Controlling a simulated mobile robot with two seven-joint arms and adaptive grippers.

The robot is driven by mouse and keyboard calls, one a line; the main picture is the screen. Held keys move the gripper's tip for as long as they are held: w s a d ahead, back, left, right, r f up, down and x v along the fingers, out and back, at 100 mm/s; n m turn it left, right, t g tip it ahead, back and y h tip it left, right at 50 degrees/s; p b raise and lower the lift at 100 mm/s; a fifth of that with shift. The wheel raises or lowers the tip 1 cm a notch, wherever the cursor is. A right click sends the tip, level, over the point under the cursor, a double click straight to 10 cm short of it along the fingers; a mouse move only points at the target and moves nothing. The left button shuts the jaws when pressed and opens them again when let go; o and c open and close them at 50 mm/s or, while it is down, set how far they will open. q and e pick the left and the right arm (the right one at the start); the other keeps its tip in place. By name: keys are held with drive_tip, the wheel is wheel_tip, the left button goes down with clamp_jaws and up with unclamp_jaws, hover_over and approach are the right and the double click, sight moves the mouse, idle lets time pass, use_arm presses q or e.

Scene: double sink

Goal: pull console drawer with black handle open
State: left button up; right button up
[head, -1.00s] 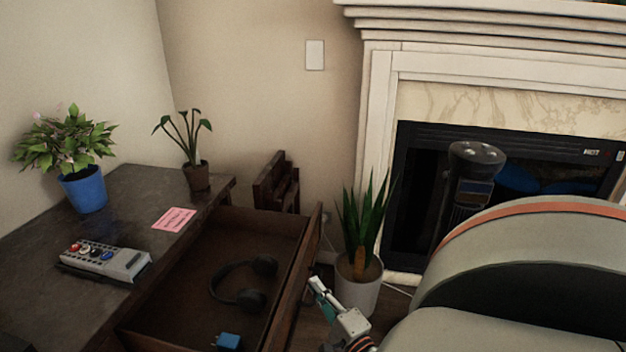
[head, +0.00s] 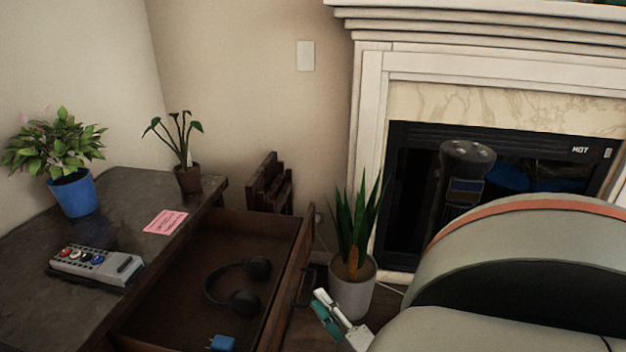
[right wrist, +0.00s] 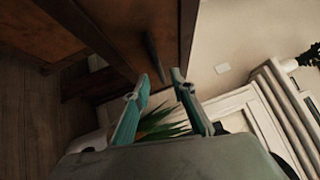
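The console drawer (head: 165,310) is pulled out of the dark wooden console (head: 95,200) at the left. Dark headphones (head: 240,285) and a small blue object (head: 221,343) lie inside it. My right gripper (head: 322,302) is just right of the drawer front, apart from it. In the right wrist view its two teal fingers (right wrist: 160,82) are spread with nothing between them. The black handle (right wrist: 154,57) stands out from the drawer front beyond the fingertips. My left gripper is not in view.
A potted snake plant (head: 352,285) stands on the floor close beside my right gripper, before the fireplace (head: 400,190). A remote-like device (head: 95,265), a pink card (head: 165,222) and two potted plants stand or lie on the console top.

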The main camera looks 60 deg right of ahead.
drive_tip(key=v, duration=0.6)
drive_tip(key=shift+s+a, duration=0.2)
drive_tip(key=shift+s, duration=0.2)
drive_tip(key=shift+f, duration=0.1)
